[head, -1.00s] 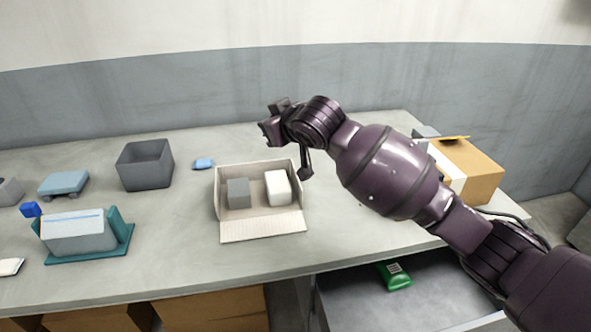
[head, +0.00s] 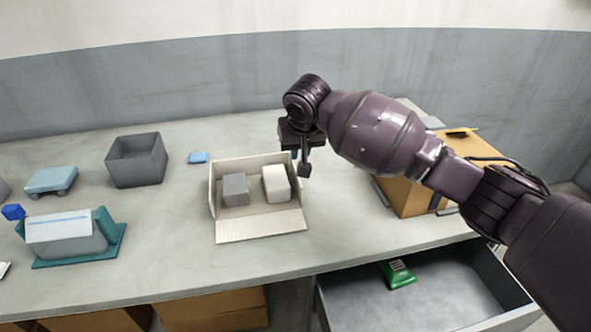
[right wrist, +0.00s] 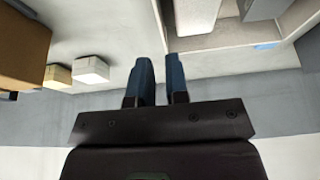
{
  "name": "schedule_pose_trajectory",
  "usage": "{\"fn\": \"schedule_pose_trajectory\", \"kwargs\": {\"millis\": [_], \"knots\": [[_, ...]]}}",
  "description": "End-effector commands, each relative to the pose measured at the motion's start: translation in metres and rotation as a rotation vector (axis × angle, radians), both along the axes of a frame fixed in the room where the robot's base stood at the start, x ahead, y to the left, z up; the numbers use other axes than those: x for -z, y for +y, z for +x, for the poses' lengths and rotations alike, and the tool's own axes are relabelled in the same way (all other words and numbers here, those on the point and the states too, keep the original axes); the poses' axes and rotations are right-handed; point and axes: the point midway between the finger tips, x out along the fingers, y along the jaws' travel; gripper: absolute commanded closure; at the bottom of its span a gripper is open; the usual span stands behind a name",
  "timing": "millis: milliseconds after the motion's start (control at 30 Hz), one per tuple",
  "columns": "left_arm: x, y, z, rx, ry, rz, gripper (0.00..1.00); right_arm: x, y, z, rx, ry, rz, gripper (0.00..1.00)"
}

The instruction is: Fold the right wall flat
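An open cardboard box (head: 258,225) stands on the table with its front wall folded out flat toward me. Its right wall (head: 298,190) looks upright, as do the back and left walls. A grey block (head: 236,189) and a white block (head: 276,183) are inside. My right gripper (head: 300,165) points down beside the top of the right wall. In the right wrist view its two blue fingers (right wrist: 158,80) are a small gap apart, and the box's wall edge (right wrist: 160,25) shows just beyond their tips. I cannot tell whether they touch it. My left gripper is out of view.
A larger brown box (head: 405,195) stands to the right, partly behind my arm. A grey bin (head: 136,172), a small blue item (head: 197,157) and a teal holder (head: 80,258) are to the left. A grey drawer (head: 445,290) with a green packet (head: 397,274) lies below the table edge.

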Motion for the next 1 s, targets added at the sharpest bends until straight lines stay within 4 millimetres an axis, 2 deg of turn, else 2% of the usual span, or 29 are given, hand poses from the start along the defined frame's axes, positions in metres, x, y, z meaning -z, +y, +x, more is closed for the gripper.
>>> {"fn": "schedule_pose_trajectory", "kwargs": {"millis": [33,300,500,700,1000], "knots": [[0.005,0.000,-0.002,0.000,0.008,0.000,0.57,0.012,0.000,0.003,0.000,0.005,-0.001,0.85],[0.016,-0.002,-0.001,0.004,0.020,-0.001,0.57,0.057,0.004,0.020,-0.002,0.007,-0.001,0.85],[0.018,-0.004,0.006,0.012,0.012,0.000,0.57,0.080,0.007,0.030,-0.004,0.004,0.000,0.85],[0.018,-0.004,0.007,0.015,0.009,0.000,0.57,0.090,0.007,0.035,-0.003,0.001,0.000,0.85],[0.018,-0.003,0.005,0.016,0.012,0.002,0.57,0.089,0.007,0.036,-0.003,-0.002,0.000,0.85]]}}
